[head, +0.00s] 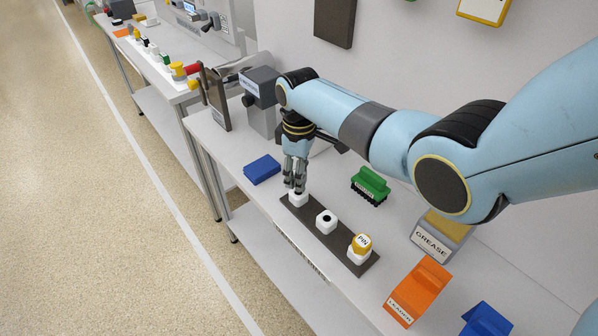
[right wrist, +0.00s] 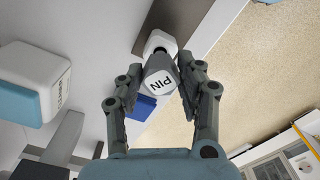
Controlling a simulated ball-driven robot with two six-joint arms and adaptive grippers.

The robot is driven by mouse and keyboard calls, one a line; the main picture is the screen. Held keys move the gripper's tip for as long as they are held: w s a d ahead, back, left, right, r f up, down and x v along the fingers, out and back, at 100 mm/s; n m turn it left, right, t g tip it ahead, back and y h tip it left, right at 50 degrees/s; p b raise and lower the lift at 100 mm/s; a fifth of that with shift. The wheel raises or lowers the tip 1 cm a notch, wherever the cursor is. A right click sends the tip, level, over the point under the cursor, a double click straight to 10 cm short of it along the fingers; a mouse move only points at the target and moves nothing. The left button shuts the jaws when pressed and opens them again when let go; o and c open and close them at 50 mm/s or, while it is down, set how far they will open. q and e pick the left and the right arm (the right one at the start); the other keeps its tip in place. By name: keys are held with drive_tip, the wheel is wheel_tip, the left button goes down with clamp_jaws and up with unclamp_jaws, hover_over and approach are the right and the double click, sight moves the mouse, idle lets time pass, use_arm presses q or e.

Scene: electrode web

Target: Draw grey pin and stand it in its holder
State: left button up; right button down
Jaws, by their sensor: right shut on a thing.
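The grey pin (right wrist: 160,85), its pale cap marked PIN, is between the fingers of my right gripper (right wrist: 161,68) in the right wrist view. My right gripper (head: 294,186) points down, shut on this pin, at the far-left end of a dark strip (head: 342,244). A white holder (head: 298,199) is directly below the fingers; it also shows behind the pin in the right wrist view (right wrist: 157,41). I cannot tell how deep the pin sits in it. The middle white holder (head: 326,220) shows an empty dark hole. My left gripper is not in view.
A blue block (head: 262,169) lies left of the strip and a green brush (head: 371,184) right of it. The bench edge runs along the strip's left side.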

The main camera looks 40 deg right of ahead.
drive_tip(key=shift+f+b, duration=1.15)
drive_tip(key=shift+f, duration=0.45)
drive_tip(key=c, duration=0.8)
unclamp_jaws()
drive_tip(key=shift+o, duration=0.2)
drive_tip(key=shift+r, duration=0.15)
wheel_tip(320, 180, up, 12)
drive_tip(key=shift+f, duration=0.15)
